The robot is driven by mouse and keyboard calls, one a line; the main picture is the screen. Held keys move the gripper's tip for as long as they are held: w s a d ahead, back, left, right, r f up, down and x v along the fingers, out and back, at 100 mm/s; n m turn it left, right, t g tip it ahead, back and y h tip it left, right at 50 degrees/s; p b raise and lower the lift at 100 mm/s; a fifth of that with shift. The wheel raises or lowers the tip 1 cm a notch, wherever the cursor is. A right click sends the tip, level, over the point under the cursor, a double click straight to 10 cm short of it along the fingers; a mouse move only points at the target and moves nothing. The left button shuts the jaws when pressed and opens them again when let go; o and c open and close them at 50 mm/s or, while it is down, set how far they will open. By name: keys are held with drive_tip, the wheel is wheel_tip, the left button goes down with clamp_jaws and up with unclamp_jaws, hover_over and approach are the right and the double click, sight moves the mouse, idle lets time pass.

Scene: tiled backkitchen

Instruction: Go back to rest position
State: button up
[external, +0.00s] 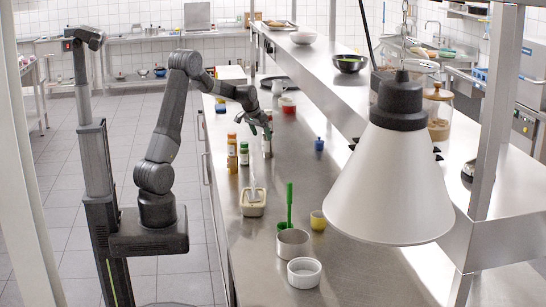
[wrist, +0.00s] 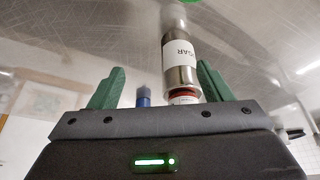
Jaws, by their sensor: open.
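My gripper (external: 259,124) hangs over the left part of the steel counter (external: 350,260), at the end of my bent arm. In the wrist view its two green fingers (wrist: 160,82) stand wide apart, with nothing gripped. A silver canister with a white label (wrist: 180,62) shows beyond the fingers, nearer the right one. The label's print is only partly readable. In the external view the canister (external: 267,146) stands just below and beside the gripper, partly hidden by it. I cannot tell the exact gap between them.
An orange bottle (external: 232,153) and a green-lidded jar (external: 244,154) stand left of the canister. A tub (external: 253,209), metal pot (external: 293,246), white ramekin (external: 304,274) and yellow cup (external: 317,222) stand nearer. A blue item (external: 319,144) is right. A lamp (external: 390,185) hangs in front.

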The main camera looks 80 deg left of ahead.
drive_tip(key=s+a+n, duration=0.2)
drive_tip(key=s+a, duration=0.3)
drive_tip(key=a, duration=0.2)
drive_tip(key=shift+s+a+f+y, duration=0.2)
drive_tip(key=shift+s+a+y, duration=0.1)
drive_tip(key=shift+a+y, duration=0.1)
idle(0.8)
